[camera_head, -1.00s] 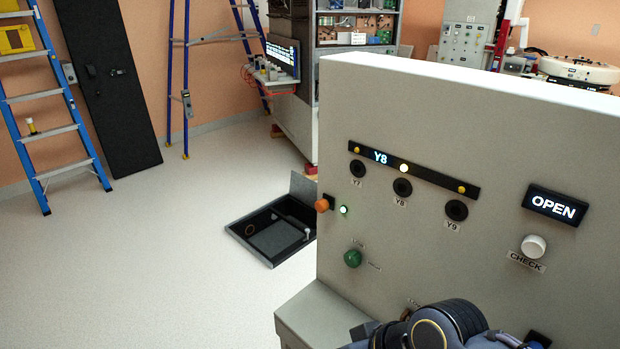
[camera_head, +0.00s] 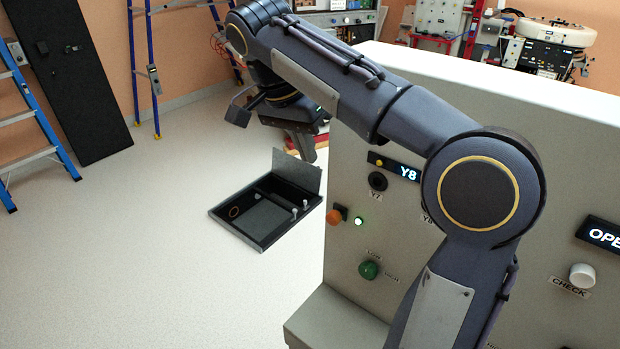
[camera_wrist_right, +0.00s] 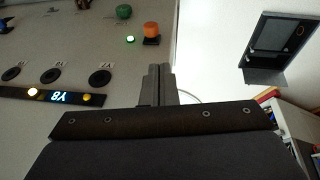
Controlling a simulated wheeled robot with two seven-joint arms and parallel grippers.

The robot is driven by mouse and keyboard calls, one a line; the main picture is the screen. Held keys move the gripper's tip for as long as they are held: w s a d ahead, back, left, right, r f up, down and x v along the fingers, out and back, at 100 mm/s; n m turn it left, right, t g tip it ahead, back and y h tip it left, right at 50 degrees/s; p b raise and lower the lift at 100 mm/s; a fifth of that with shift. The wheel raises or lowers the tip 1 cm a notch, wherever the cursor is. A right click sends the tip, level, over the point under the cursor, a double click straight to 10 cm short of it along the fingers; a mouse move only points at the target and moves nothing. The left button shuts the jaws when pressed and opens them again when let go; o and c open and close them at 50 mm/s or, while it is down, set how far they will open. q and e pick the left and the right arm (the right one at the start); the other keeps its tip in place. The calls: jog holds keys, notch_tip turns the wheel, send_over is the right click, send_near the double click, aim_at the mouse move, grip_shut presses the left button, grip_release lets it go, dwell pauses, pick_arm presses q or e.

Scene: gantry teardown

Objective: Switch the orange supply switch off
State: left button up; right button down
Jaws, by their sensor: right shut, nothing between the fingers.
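The orange supply switch (camera_head: 334,216) is a small orange knob on a dark block near the left edge of the grey panel (camera_head: 345,265). A lit green lamp (camera_head: 359,221) sits just right of it. In the right wrist view the orange switch (camera_wrist_right: 152,29) is beyond the fingertips, and the lamp (camera_wrist_right: 130,39) is lit. My right gripper (camera_head: 305,150) hangs above the switch, near the panel's left edge. Its fingers (camera_wrist_right: 159,70) are shut, empty and apart from the switch. My left gripper is not in view.
A green knob (camera_head: 369,269), sockets, a lit Y8 display (camera_head: 407,172) and a white CHECK knob (camera_head: 583,276) are on the panel, which my right arm partly covers. An open floor hatch (camera_head: 235,225) lies left of the panel. Pale floor there is clear.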

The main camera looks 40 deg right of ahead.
jog(key=shift+w+a+r+m, duration=0.1)
jog(key=shift+w+r+m, duration=0.3)
jog(key=shift+r, duration=0.2)
send_near(336, 216)
notch_tip(336, 216, down, 6)
jog(key=w+d, duration=0.1)
jog(key=d, duration=0.1)
jog(key=shift+w+b, duration=0.25)
jog(key=shift+b, duration=0.25)
notch_tip(336, 216, down, 3)
jog(key=shift+f+b, duration=0.25)
jog(key=shift+b, duration=0.9)
